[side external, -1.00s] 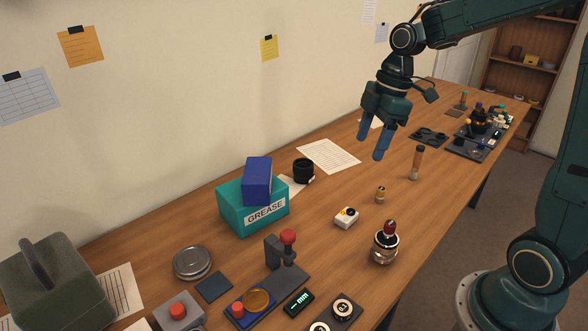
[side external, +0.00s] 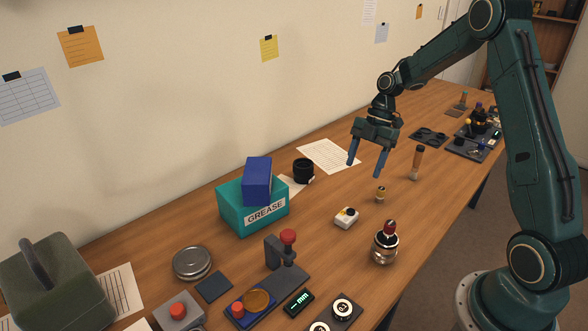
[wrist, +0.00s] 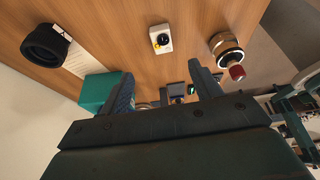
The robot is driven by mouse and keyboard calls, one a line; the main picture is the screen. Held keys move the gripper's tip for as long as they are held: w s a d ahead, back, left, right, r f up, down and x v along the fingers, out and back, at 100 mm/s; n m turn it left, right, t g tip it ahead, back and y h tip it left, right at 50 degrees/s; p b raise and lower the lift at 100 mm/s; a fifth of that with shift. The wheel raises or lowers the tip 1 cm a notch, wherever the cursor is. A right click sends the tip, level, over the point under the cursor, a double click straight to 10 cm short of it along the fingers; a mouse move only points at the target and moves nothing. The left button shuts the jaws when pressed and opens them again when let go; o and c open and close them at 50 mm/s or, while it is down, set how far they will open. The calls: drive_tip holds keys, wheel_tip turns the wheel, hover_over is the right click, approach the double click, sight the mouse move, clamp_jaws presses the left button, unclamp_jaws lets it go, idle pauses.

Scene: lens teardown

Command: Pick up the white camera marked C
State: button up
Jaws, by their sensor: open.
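A small white camera (side external: 346,218) with a black lens and a yellow spot lies near the middle of the wooden desk. It also shows in the wrist view (wrist: 160,39), at the upper middle. I cannot read a letter on it. My gripper (side external: 365,169) is open and empty, fingers pointing down, in the air above the desk and apart from the camera. In the side view it appears above and slightly right of the camera. In the wrist view the camera appears beyond the open fingers (wrist: 160,82).
The desk directly around the camera is clear.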

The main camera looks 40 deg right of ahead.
hover_over(348, 211)
drive_tip(key=d, duration=0.3)
drive_tip(key=shift+w+a+f, duration=0.1)
drive_tip(key=shift+a+f, duration=0.05)
drive_tip(key=shift+f, duration=1.85)
drive_tip(key=shift+w+a+f, duration=0.1)
drive_tip(key=shift+f, duration=1.9)
drive_tip(key=shift+s+x, duration=0.2)
drive_tip(key=shift+x, duration=2.4)
drive_tip(key=shift+a+r, duration=0.1)
drive_tip(key=shift+a, duration=0.1)
drive_tip(key=shift+c, duration=0.4)
drive_tip(key=c, duration=1)
